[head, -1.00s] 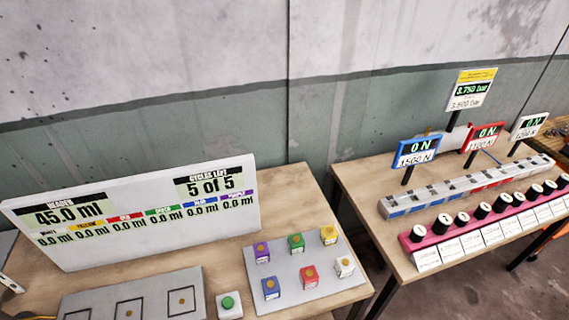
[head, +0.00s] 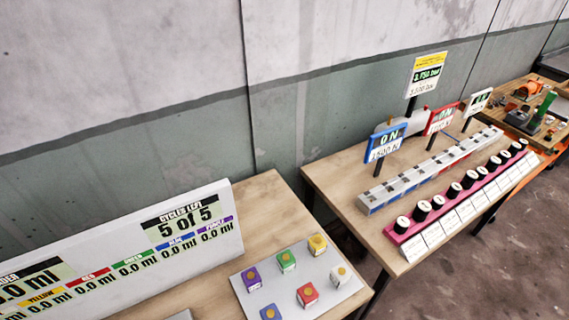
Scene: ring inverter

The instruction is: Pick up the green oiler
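A small green block with a round brass-coloured top (head: 286,261), which looks like the green oiler, stands on a light grey plate (head: 338,291) on the near wooden table. It is in the back row, between a purple block (head: 249,279) and a yellow block (head: 317,244). Neither of my grippers is in view.
Blue (head: 269,312), red (head: 307,295) and white (head: 340,275) blocks share the plate. A white display board (head: 130,250) stands to the left. A second table (head: 330,180) holds a pink rack (head: 405,249) and signs. A cluttered bench (head: 545,135) is far right.

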